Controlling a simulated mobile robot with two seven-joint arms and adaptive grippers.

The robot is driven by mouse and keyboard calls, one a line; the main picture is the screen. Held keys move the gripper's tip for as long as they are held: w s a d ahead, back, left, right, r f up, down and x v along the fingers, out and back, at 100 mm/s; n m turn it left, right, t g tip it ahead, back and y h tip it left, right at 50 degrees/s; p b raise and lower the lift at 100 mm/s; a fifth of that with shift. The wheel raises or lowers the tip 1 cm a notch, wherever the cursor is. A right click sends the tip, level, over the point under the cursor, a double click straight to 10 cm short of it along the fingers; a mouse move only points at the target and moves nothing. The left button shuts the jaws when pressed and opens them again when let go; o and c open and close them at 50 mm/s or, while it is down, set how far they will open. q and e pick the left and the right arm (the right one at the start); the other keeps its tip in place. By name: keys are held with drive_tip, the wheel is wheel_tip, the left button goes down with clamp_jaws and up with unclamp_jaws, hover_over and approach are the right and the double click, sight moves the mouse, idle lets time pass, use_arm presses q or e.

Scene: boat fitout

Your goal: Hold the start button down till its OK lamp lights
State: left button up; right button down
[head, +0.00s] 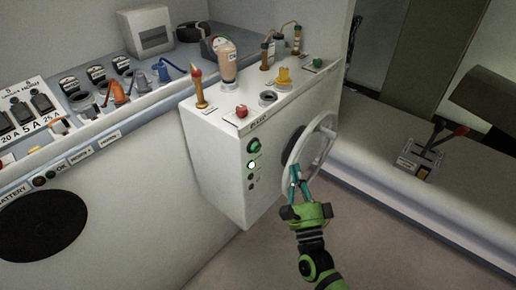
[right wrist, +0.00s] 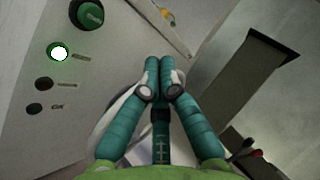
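The green start button (head: 254,146) is at the top of a column on the end face of the white console box (head: 222,172); it also shows at the top of the right wrist view (right wrist: 90,14). Below it a lamp (head: 251,165) glows bright white-green, also in the right wrist view (right wrist: 60,52). Two small dark lamps sit below; the lowest (right wrist: 35,110) has a label that seems to read OK and is unlit. My right gripper (head: 295,171) has its teal fingertips together (right wrist: 162,75), nothing seen between them. It is right of the button, apart from it, in front of the handwheel. My left gripper is not in view.
A white handwheel (head: 325,146) juts from the box beside my right gripper. A red button (head: 241,111), bottles and small fittings stand on the box top. A switch panel (head: 35,115) is at left. A lever unit (head: 418,160) is on the right bench.

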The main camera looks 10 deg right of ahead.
sight(256, 148)
drive_tip(key=shift+w+a, duration=0.1)
drive_tip(key=w+a+b, duration=0.3)
drive_tip(key=w+a, duration=0.2)
drive_tip(key=w, duration=0.1)
drive_tip(key=shift+w+a, duration=0.15)
drive_tip(key=shift+w, duration=0.2)
idle(1.4)
drive_tip(key=shift+w+a+b, duration=0.25)
drive_tip(key=shift+w+b, duration=0.05)
drive_tip(key=shift+w+a+b, duration=0.3)
drive_tip(key=shift+w, duration=0.1)
idle(0.7)
drive_tip(key=shift+s+d, duration=0.1)
drive_tip(key=shift+s, duration=0.05)
idle(0.8)
drive_tip(key=shift+s+d+p, duration=0.35)
drive_tip(key=shift+s+d, duration=0.1)
drive_tip(key=shift+s, duration=0.15)
